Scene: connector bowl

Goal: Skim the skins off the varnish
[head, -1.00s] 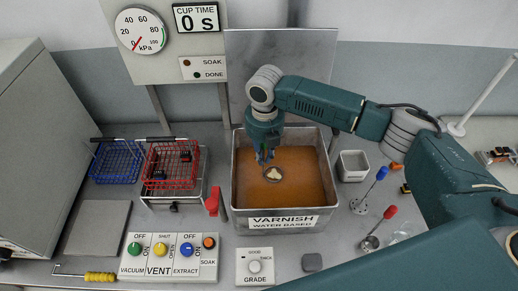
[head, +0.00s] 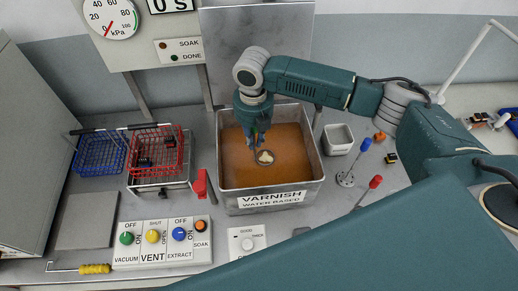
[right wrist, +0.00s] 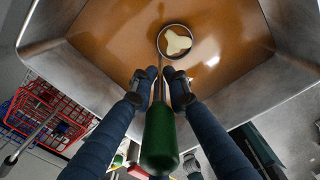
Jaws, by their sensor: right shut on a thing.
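The varnish tank (head: 316,165) is a steel box of amber liquid, labelled as water-based varnish. My right gripper (head: 256,142) points down into it. In the right wrist view, my right gripper (right wrist: 159,84) is shut on the skimmer with a green handle (right wrist: 160,140). The skimmer's round ring (right wrist: 161,35) is at the varnish. A pale skin (right wrist: 178,42) shows inside the ring, also seen in the head view (head: 265,156). I cannot tell whether the skin rests in the skimmer or floats under it. My left gripper is not in view.
A red basket (head: 166,155) on a stand and a blue basket (head: 98,157) are left of the tank. A white cup (head: 338,138) and tools with blue (head: 366,144) and red (head: 376,181) tops stand right. A control panel (head: 140,259) lies in front.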

